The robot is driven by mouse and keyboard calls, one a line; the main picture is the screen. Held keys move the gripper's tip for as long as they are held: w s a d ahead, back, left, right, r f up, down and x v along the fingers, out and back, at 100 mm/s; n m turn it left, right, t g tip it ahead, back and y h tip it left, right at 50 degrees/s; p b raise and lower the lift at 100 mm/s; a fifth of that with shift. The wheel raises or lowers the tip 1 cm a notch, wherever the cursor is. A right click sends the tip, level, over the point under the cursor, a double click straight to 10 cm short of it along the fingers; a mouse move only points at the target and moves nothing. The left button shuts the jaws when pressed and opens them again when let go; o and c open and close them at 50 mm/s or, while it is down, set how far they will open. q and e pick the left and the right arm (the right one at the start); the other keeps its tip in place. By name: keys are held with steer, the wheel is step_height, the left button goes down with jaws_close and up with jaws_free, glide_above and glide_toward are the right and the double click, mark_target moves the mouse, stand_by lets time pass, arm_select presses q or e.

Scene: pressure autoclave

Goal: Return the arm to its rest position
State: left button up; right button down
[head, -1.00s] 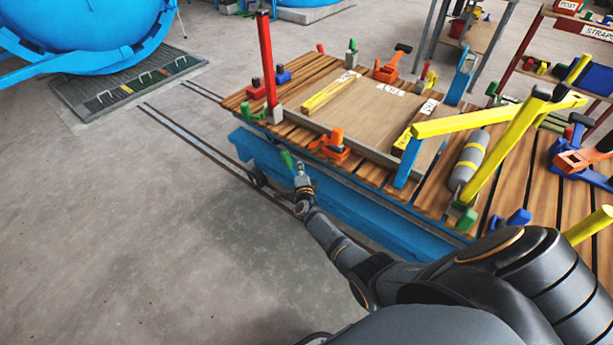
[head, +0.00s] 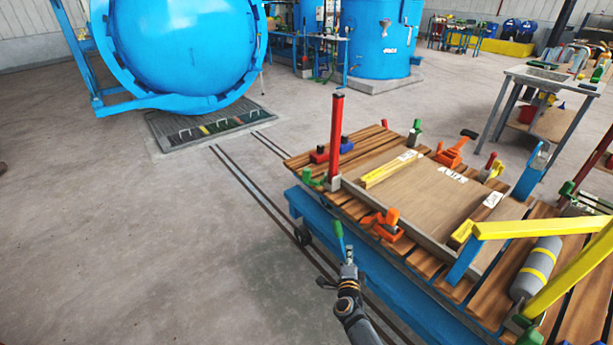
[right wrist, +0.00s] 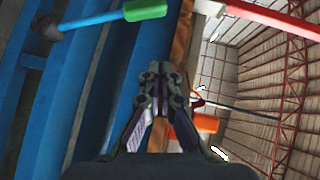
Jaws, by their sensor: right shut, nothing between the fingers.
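My right arm comes in from the bottom of the head view. Its gripper (head: 348,256) is shut and empty beside the blue side of the wooden-slatted cart (head: 400,262). A green-handled lever (head: 337,230) stands just beyond the fingertips. In the right wrist view, the shut fingers (right wrist: 160,78) point at the cart's edge, and the lever's green grip (right wrist: 146,10) is above and left of them, apart from them. My left gripper is not in view.
The cart carries a board (head: 428,194), a red post (head: 336,138), orange clamps (head: 383,224), a yellow bar (head: 500,230) and a grey cylinder (head: 537,268). A blue autoclave (head: 185,45) stands behind a floor grate (head: 212,122). Open floor (head: 130,250) lies left.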

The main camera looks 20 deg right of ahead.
steer(key=s+a+f+n+g+y+p, duration=0.2)
steer(key=s+f+n+g+y, duration=0.1)
steer(key=s+f+n, duration=0.45)
steer(key=s+a+f+n+g+y+p, duration=0.25)
steer(key=s+f+n, duration=0.25)
steer(key=s+f, duration=0.45)
steer(key=s+d+f+n+g+p, duration=0.1)
steer(key=s+f+n+g, duration=0.1)
steer(key=s, duration=0.8)
steer(key=s+d+f+n+g+p, duration=0.1)
steer(key=s+f+n+g, duration=0.2)
steer(key=s, duration=0.8)
steer(key=s+d+f+n+g+p, duration=0.1)
steer(key=s+f+n+g, duration=0.2)
steer(key=s, duration=0.8)
steer(key=shift+d+f+n+p, duration=0.15)
steer(key=shift+f+n+p, duration=0.2)
steer(key=shift+f, duration=0.1)
